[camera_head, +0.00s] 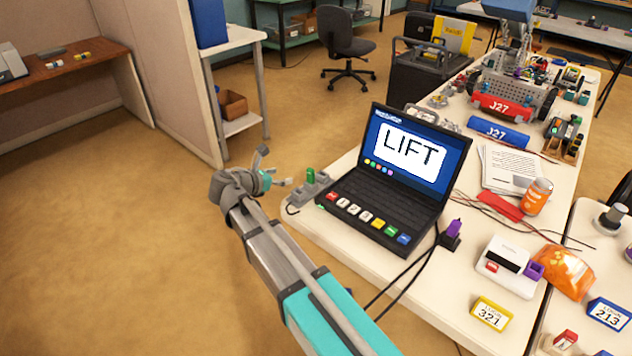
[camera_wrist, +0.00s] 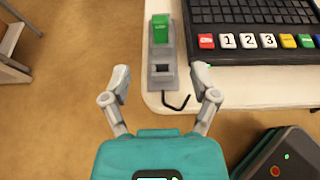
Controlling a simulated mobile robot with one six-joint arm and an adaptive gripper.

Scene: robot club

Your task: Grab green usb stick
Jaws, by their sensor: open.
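The green USB stick (camera_head: 310,175) stands upright in a grey dock at the near left corner of the table, beside the laptop. In the wrist view the green stick (camera_wrist: 160,29) is in the far slot of the grey dock (camera_wrist: 162,77); the near slot is empty. My gripper (camera_head: 271,166) is left of the dock in the head view. In the wrist view my gripper (camera_wrist: 163,83) is open and empty, its two fingers to either side of the dock's near end, short of the stick.
A laptop (camera_head: 383,187) showing "LIFT" stands right of the dock. A black cable (camera_wrist: 178,104) curls from the dock's near end. A purple USB stick (camera_head: 453,229) and a white card reader (camera_head: 505,265) are farther right. The floor left of the table is clear.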

